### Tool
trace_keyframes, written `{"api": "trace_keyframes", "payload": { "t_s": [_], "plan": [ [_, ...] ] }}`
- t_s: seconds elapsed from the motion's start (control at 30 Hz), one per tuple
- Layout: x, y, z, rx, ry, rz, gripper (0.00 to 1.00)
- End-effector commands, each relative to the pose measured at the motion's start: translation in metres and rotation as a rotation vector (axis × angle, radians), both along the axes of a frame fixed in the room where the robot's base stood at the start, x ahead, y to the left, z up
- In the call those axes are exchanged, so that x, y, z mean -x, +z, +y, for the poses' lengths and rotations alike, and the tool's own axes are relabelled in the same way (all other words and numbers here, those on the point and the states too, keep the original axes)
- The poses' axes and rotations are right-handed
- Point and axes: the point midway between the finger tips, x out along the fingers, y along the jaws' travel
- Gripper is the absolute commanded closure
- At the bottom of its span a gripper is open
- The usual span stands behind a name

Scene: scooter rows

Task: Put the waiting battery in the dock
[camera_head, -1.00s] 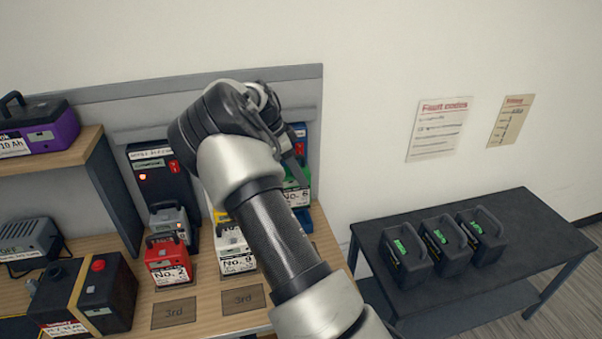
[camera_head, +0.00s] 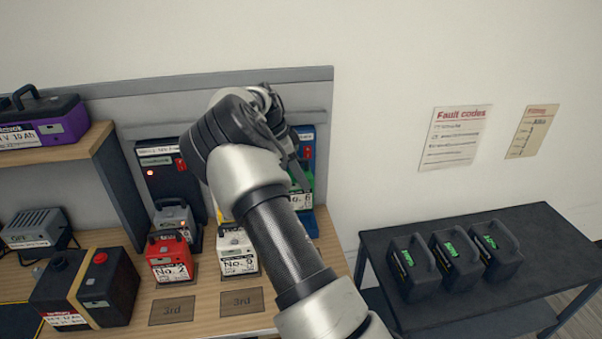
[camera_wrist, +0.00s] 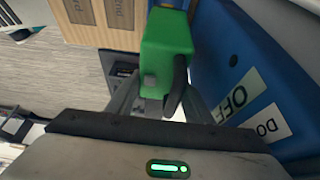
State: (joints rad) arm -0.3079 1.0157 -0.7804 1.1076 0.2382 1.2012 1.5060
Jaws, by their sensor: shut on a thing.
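My gripper (camera_wrist: 160,108) is shut on a green battery (camera_wrist: 166,42), at its dark handle. The battery, labelled No. 6, also shows in the head view (camera_head: 306,198), partly behind my arm. A blue dock (camera_wrist: 215,60) stands close beside the battery in the wrist view, with labels reading "OFF" and "DO". Whether the battery touches the dock's contacts cannot be seen.
A red No. 2 battery (camera_head: 169,258), a white No. 9 battery (camera_head: 238,252) and a grey battery (camera_head: 174,217) stand by the black dock (camera_head: 162,170). Several black batteries (camera_head: 455,260) stand on the dark side table (camera_head: 540,250).

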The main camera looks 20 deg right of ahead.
Motion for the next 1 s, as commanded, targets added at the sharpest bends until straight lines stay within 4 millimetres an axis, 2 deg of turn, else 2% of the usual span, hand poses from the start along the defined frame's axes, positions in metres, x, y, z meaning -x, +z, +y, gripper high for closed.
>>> {"api": "trace_keyframes", "payload": {
  "t_s": [0.5,1.0],
  "plan": [
    [-0.001,-0.047,0.000,0.003,0.002,-0.004,1.00],
    [-0.001,-0.052,-0.001,0.003,0.002,-0.005,1.00]
  ]
}}
